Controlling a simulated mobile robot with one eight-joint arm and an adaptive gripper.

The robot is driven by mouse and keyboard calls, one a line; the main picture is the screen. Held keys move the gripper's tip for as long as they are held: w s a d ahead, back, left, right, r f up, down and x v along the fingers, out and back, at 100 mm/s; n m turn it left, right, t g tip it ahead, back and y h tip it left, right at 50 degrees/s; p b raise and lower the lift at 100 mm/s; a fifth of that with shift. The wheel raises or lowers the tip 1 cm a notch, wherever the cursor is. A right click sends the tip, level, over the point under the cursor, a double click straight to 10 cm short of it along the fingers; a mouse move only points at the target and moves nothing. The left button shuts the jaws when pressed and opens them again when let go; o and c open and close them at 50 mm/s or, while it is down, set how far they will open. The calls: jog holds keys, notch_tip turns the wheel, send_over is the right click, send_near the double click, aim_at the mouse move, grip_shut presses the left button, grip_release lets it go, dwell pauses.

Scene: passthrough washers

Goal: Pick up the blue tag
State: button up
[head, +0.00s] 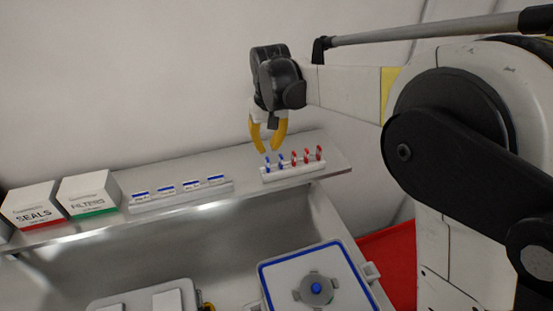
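Two small blue tags (281,159) stand upright at the left end of a white rack (294,173) on the shelf. The leftmost blue tag (267,163) is just below my gripper. My gripper (268,151) has yellow fingers pointing down, with a gap between the tips. I see nothing held between them. The fingertips look close above the leftmost blue tag, but I cannot tell their exact distance from it. Three red tags (306,155) stand to the right in the same rack.
The narrow grey shelf (247,182) also bears a SEALS box (35,205), a FILTERS box (89,193) and a strip of blue-topped white items (180,194). Below is a blue-edged case (318,285) with a blue knob. The wall (110,80) rises behind the shelf.

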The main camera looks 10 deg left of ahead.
aim_at(268, 159)
jog(key=shift+w+a+f, duration=0.1)
jog(key=shift+a+f, duration=0.05)
jog(key=shift+f, duration=0.5)
jog(key=shift+w+a+f, duration=0.1)
jog(key=shift+f, duration=0.5)
jog(key=f, duration=0.3)
jog(key=w+f, duration=0.1)
jog(key=f, duration=0.1)
jog(key=shift+f, duration=0.3)
grip_shut()
jog(key=shift+r, duration=0.1)
